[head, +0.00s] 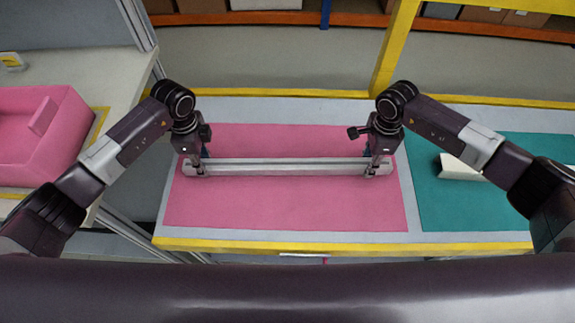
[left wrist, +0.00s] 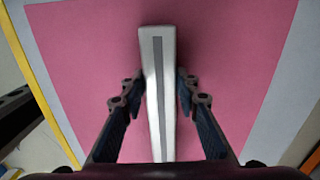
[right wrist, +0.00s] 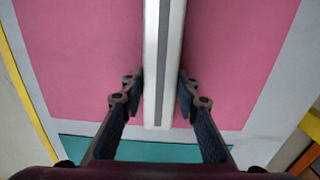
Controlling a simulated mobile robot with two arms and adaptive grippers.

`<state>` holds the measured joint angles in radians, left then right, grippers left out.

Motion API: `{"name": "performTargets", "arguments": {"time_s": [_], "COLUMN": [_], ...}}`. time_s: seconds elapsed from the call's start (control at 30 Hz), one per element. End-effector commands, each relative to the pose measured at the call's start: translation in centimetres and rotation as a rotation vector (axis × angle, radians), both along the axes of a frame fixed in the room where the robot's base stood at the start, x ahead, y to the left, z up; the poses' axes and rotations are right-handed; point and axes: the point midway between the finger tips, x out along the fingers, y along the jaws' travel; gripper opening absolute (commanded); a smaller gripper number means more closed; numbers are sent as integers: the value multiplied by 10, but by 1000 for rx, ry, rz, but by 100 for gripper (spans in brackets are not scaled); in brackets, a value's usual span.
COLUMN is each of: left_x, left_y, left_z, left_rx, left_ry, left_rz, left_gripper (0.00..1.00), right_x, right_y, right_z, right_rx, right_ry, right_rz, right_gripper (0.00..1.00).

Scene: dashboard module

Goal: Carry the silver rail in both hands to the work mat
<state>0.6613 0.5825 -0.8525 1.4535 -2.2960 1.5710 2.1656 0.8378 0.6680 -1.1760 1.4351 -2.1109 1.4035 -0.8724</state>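The silver rail (head: 285,168) is a long, light bar lying left to right over the pink mat (head: 285,212). I cannot tell whether it rests on the mat or hangs just above it. My left gripper (head: 201,171) points down at the rail's left end, with its fingers shut on both sides of it. My right gripper (head: 372,171) is likewise shut on the rail near its right end. The rail also shows between the fingers in the left wrist view (left wrist: 158,75) and the right wrist view (right wrist: 163,60).
A teal mat (head: 450,205) with a pale block (head: 455,168) on it lies to the right, partly behind my right arm. A pink bin (head: 60,135) stands on the left table. A yellow post (head: 394,50) rises behind the worktable, and a yellow edge (head: 300,246) runs along its front.

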Motion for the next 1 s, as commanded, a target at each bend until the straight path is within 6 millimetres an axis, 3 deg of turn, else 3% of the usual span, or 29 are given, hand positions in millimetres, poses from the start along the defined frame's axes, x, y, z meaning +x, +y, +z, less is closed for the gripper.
{"name": "performTargets", "arguments": {"time_s": [0.03,0.2,0.67,1.0], "left_x": [0,0,1,1], "left_y": [0,0,0,1], "left_z": [0,0,3,24], "left_rx": [0,0,0,0], "left_ry": [-1,-1,-3,-2], "left_rz": [0,0,1,1], "left_gripper": [18,0,0,0], "right_x": [0,0,1,1], "right_y": [0,0,0,0], "right_z": [0,0,3,24], "right_rx": [0,0,0,0], "right_ry": [-1,-1,-3,-2], "right_rz": [0,0,-1,-1], "right_gripper": [18,0,0,0]}}
